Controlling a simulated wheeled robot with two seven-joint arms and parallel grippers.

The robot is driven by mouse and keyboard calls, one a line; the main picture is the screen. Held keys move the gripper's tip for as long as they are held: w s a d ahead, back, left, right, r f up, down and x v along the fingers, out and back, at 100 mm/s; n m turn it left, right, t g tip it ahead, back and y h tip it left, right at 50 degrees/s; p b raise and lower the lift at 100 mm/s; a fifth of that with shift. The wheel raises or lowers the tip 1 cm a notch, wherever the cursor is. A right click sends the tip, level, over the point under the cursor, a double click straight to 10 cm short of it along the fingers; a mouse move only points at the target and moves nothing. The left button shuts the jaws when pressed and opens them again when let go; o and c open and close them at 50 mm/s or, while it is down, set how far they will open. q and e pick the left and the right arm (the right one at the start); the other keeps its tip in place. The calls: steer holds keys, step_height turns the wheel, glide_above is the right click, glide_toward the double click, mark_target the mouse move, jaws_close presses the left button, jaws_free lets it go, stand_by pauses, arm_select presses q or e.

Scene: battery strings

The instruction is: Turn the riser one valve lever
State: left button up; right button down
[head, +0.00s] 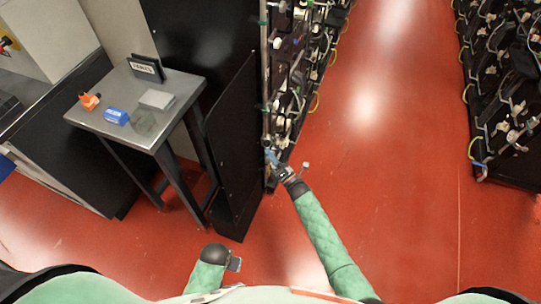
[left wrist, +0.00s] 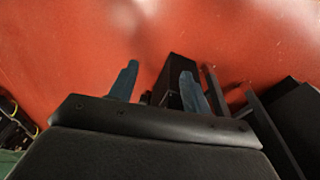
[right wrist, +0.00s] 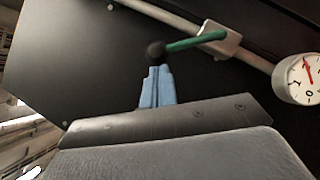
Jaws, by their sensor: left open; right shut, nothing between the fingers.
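In the right wrist view a green valve lever (right wrist: 195,42) runs from a grey valve body (right wrist: 222,40) on a metal pipe (right wrist: 172,17) to a dark round knob (right wrist: 155,50). My right gripper (right wrist: 158,70) is shut and empty, its blue fingertips right at the knob; I cannot tell whether they touch it. In the head view my right gripper (head: 271,155) is at the lower end of the near rack, beside the riser pipe (head: 265,70); the lever is too small to make out there. My left gripper (left wrist: 157,75) is open and empty, low over the floor.
A round gauge (right wrist: 303,78) sits on the pipe right of the lever. A metal table (head: 143,138) with a blue box (head: 117,116), an orange item (head: 89,101) and a sign (head: 146,69) stands left. A black panel (head: 232,145) is between. The red aisle (head: 385,140) is clear.

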mark_target(270, 143)
steer(key=r+m+p, duration=0.1)
steer(key=w+r+m+h+p, duration=0.1)
steer(key=m, duration=0.1)
steer(key=shift+d+r+h+p, duration=0.2)
steer(key=shift+h+p, duration=0.1)
steer(key=shift+p, duration=0.05)
arm_select(q)
steer(key=s+a+f+p, duration=0.1)
steer(key=f, duration=0.7)
steer(key=s+a+f+p, duration=0.1)
steer(key=s+a+f, duration=0.1)
steer(key=f, duration=0.6)
steer(key=shift+s+a+f, duration=0.15)
steer(key=shift+s, duration=0.15)
arm_select(e)
steer(key=w+r+m+h, duration=0.1)
steer(key=m, duration=0.1)
steer(key=w+d+r+m+g+h, duration=0.1)
steer(key=w, duration=0.1)
steer(key=shift+w+r+m, duration=0.1)
steer(key=shift+r+m, duration=0.05)
steer(key=shift+m, duration=0.25)
steer(key=shift+w, duration=0.1)
